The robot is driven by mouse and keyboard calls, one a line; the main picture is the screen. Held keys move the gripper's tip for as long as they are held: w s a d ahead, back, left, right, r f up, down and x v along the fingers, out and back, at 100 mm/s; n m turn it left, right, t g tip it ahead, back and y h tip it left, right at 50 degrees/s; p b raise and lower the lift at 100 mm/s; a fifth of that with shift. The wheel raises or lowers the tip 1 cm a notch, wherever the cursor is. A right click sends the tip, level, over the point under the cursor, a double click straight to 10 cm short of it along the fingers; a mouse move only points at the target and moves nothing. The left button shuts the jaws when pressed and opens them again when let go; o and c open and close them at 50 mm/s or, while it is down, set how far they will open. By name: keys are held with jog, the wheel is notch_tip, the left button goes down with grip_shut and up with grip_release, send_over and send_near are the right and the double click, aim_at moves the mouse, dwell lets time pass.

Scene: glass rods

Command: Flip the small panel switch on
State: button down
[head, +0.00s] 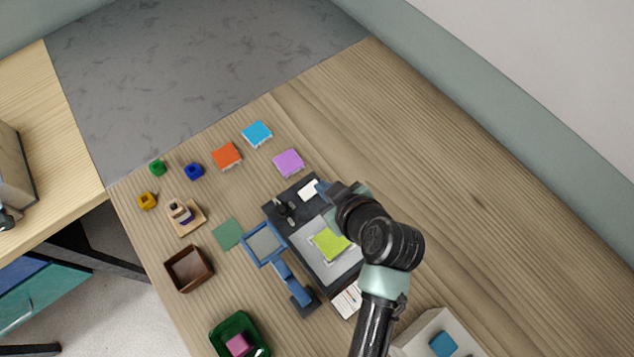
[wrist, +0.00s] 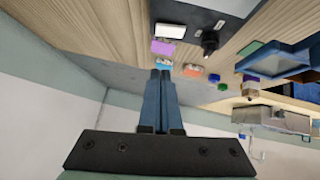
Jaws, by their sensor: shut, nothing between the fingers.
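A dark panel (head: 298,212) lies on the wooden table, partly hidden by my arm. A small black lever-like part (head: 284,208), which looks like the switch, stands up near its left corner. It also shows in the wrist view (wrist: 210,40). I cannot tell which way it is set. A white plate (head: 309,190) lies beside it on the panel.
A grey plate with a lime-green block (head: 330,242) is just below. A blue-framed stand (head: 264,243) is left. Orange (head: 227,156), blue (head: 257,133) and purple (head: 288,162) blocks lie beyond the panel. A brown box (head: 189,268) is at left.

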send_over(318, 195)
jog(key=f, duration=0.4)
jog(key=shift+s+a+f+p, duration=0.1)
jog(key=shift+a+f+p, duration=0.05)
jog(key=shift+a+p, duration=0.2)
notch_tip(318, 195, down, 2)
jog(key=shift+d+f, duration=0.25)
jog(key=shift+f, duration=0.55)
jog(key=shift+w+d+f+b, duration=0.2)
jog(key=shift+w+f+b, duration=0.05)
jog(key=shift+f+b, duration=0.3)
jog(key=shift+s+r+g+y, duration=0.1)
jog(key=shift+r+g+y, duration=0.1)
jog(key=shift+g+y, duration=0.1)
jog(key=shift+a, duration=0.1)
